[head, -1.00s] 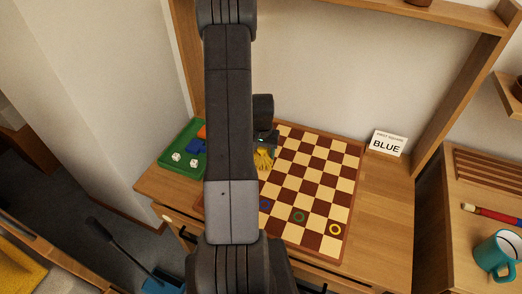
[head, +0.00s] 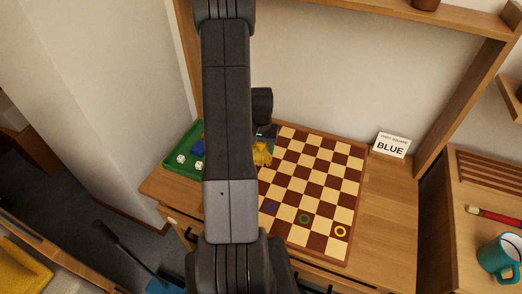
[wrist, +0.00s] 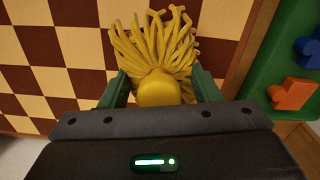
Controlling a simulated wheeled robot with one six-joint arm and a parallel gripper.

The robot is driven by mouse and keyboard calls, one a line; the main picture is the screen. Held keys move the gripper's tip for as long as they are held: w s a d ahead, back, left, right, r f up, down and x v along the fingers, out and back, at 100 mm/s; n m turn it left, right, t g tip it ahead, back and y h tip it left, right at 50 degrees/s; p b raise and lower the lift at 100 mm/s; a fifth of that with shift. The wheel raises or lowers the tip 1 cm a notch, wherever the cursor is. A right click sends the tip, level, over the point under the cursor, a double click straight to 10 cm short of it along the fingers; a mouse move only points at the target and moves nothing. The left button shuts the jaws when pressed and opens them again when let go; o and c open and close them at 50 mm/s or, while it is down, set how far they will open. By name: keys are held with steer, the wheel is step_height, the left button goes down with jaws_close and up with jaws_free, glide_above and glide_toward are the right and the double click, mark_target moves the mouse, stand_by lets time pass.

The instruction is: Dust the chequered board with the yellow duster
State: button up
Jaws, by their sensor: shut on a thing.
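The yellow duster (head: 262,154) is a bundle of yellow strands with a rounded yellow head. In the wrist view the duster (wrist: 155,60) is between the green fingers of my gripper (wrist: 158,92), which is shut on it. Its strands spread over the edge of the chequered board (wrist: 45,60); I cannot tell whether they touch it. In the head view the board (head: 312,185) lies on the wooden desk, with blue, green and yellow rings on its near squares. My arm hides the board's left part and most of the gripper.
A green tray (head: 185,160) with two white dice and a blue piece stands left of the board; an orange piece (wrist: 291,94) shows in the wrist view. A card reading "BLUE" (head: 390,145) stands at the back right. The desk right of the board (head: 390,200) is clear.

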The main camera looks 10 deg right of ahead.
steer(key=shift+r+p, duration=1.3)
steer(key=shift+r, duration=1.3)
steer(key=shift+w, duration=0.1)
